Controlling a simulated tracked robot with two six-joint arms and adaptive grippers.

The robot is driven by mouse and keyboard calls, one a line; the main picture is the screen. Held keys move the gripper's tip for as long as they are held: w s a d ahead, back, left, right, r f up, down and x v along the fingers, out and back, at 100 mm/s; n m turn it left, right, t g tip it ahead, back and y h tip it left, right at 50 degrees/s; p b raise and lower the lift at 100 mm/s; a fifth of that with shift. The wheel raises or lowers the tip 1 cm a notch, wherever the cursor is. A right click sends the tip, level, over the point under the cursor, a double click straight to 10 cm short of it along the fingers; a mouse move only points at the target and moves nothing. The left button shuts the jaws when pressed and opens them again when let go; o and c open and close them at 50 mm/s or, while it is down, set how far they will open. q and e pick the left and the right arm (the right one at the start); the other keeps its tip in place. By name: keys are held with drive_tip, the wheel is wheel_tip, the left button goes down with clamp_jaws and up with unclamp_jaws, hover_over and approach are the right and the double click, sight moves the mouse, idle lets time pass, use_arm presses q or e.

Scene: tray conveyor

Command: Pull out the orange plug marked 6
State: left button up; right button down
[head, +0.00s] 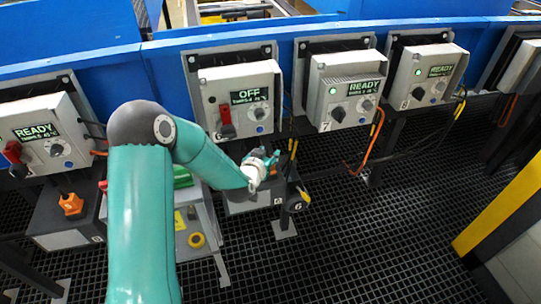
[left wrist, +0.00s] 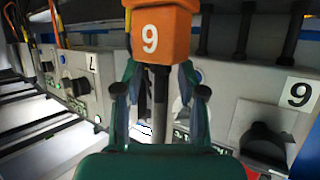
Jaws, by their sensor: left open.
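An orange plug (left wrist: 160,35) is close in front of my left gripper in the left wrist view. That view is upside down, so its mark reads as 9 but is a 6. My left gripper (left wrist: 158,82) is open, with a finger on each side of the plug's dark stem (left wrist: 160,105); I cannot tell whether they touch. In the head view the left gripper (head: 265,168) is below the control box marked 6 (head: 240,100), which reads OFF. The plug is not clearly seen there, behind my gripper. My right gripper is in neither view.
A control box marked 7 (head: 345,90) and one marked 8 (head: 420,75) read READY, on the blue conveyor side (head: 290,28). Another orange plug (head: 71,204) sits at the left. A yellow post (head: 500,205) stands at the right. Dark grid floor (head: 390,240) is open in front.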

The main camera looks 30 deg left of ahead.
use_arm(q)
clamp_jaws()
drive_tip(key=shift+r, duration=0.25)
drive_tip(key=shift+r+p, duration=0.55)
drive_tip(key=shift+r, duration=0.3)
drive_tip(key=shift+r, duration=0.1)
drive_tip(key=shift+r, duration=0.25)
drive_tip(key=shift+d, duration=0.1)
